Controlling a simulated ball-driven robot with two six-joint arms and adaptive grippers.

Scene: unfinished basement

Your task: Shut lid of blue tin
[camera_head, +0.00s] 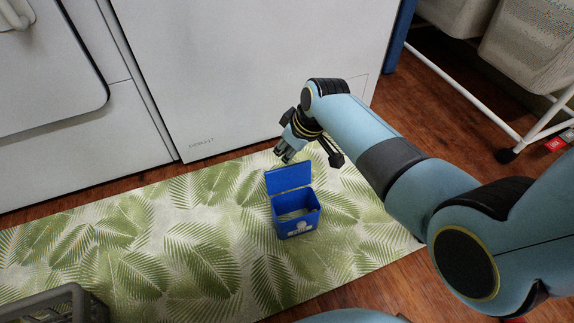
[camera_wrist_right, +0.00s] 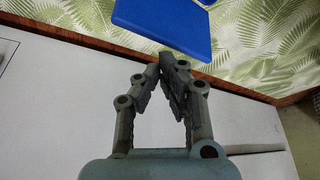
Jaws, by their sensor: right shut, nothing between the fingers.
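The blue tin (camera_head: 297,222) stands upright on the leaf-patterned mat in the head view. Its blue lid (camera_head: 288,176) is up, hinged on the tin's far side, and the tin's mouth is open. The right gripper (camera_head: 284,156) is just behind the raised lid, on the side of the white appliances. In the right wrist view the lid (camera_wrist_right: 165,25) shows as a flat blue panel beyond the fingertips. There the right gripper (camera_wrist_right: 167,68) is shut and empty. I cannot tell whether it touches the lid. My left gripper is not in view.
The leaf-patterned mat (camera_head: 130,250) lies on the wooden floor before white appliances (camera_head: 230,70). A grey crate (camera_head: 50,305) is at the lower left. A white-framed rack with baskets (camera_head: 535,45) stands at the upper right. The mat left of the tin is clear.

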